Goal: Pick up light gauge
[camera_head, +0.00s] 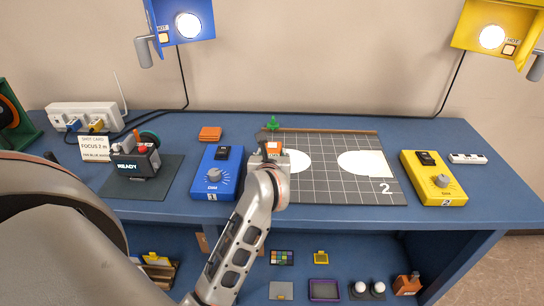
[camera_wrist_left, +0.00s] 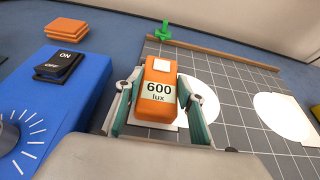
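The light gauge (camera_wrist_left: 158,90) is a small orange block with a white square on top and a display reading "600 lux". It also shows in the head view (camera_head: 273,147), at the left edge of the grey grid mat. My left gripper (camera_wrist_left: 157,100) has its two teal-padded fingers on either side of the gauge. A narrow gap shows on the gauge's left side; the right finger is very close to it. In the head view my left gripper (camera_head: 268,158) largely covers the gauge's lower part. My right gripper is not in view.
A blue dimmer box (camera_head: 217,173) stands close left of my gripper, with an orange block (camera_head: 210,133) behind it. The grid mat (camera_head: 322,187) carries lit white patches. A yellow dimmer (camera_head: 433,178) stands right. A blue lamp (camera_head: 181,22) hangs above.

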